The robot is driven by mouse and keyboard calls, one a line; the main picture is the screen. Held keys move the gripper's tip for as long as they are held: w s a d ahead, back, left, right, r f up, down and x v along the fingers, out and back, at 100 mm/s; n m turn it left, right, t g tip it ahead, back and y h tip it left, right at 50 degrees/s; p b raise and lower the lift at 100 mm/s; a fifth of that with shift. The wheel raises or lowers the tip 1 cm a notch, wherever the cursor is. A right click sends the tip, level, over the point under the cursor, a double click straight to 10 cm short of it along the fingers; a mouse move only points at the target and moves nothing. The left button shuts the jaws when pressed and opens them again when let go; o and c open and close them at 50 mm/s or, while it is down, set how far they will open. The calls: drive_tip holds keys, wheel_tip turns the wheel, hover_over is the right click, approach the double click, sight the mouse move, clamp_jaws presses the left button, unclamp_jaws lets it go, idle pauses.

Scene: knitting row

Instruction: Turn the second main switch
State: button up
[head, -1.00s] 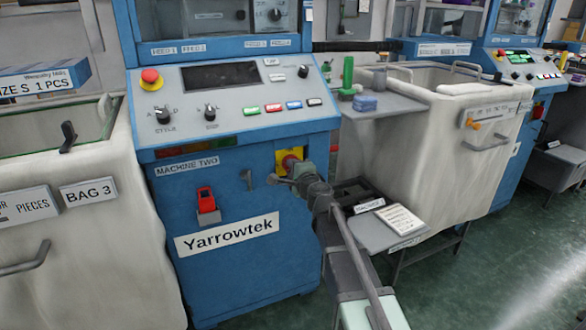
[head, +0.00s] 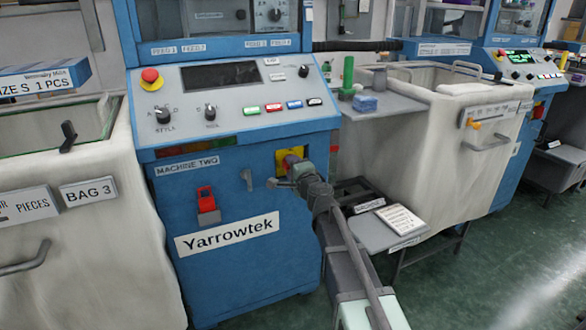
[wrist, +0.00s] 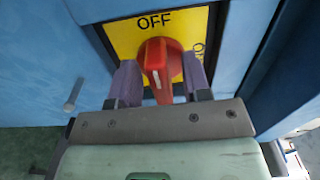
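The machine labelled MACHINE TWO (head: 187,166) has a yellow switch plate (head: 281,158) on the right of its blue front. The plate also shows in the wrist view (wrist: 124,38), with OFF at its top and a second, partly hidden label at its right. A red rotary switch (wrist: 161,62) with a pale line on its handle sits on the plate. My gripper (wrist: 160,85) is open, with one purple-grey finger on each side of the red handle. A gap shows on the right of the handle; contact on the left is unclear. In the head view my gripper (head: 291,180) partly covers the switch.
A red latch-like part (head: 206,200) and a small grey handle (head: 247,180) are on the machine front. A grey shelf (head: 377,232) with a card stands right of my arm. Fabric bins flank the machine, and green floor (head: 470,280) is clear at right.

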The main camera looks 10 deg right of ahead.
drive_tip(key=shift+s, duration=0.1)
drive_tip(key=v, duration=1)
drive_tip(key=shift+s, duration=0.25)
drive_tip(key=shift+d, duration=0.1)
